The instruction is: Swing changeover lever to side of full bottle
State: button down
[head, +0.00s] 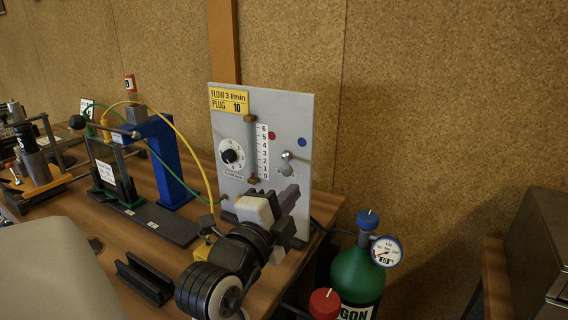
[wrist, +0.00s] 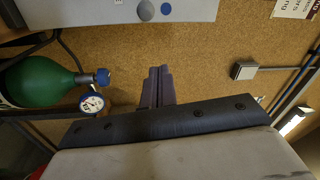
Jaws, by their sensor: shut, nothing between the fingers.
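The changeover lever (head: 286,156) is a small grey knob on the upright grey panel (head: 225,120), below a red dot (head: 271,135) at left and a blue dot (head: 302,142) at right. I cannot clearly tell which way it leans. A green bottle (head: 360,272) with a blue cap and a round gauge (head: 386,251) stands below right. A red-capped bottle (head: 325,303) is mostly cut off; the gauge needle is too small to read surely. My gripper (head: 290,194) is shut and empty, below the lever and apart from it. In the wrist view its fingers (wrist: 157,85) are together.
A dial (head: 231,154) and a flow scale (head: 262,150) sit on the panel's left half. A blue stand (head: 172,160) with yellow and green cables is on the wooden bench at left. A dark cabinet (head: 540,250) is at far right. The cork wall is behind.

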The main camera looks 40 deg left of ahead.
aim_at(287, 164)
jog(key=shift+d+f+m, duration=0.1)
jog(key=shift+f+m, duration=0.2)
jog(key=shift+m, duration=0.1)
jog(key=w+a+p, duration=0.5)
jog(key=w, duration=0.2)
jog(key=shift+w+a+p, duration=0.35)
dwell(0.4)
jog(key=shift+s+a+f+h, duration=0.1)
jog(key=shift+h, duration=0.3)
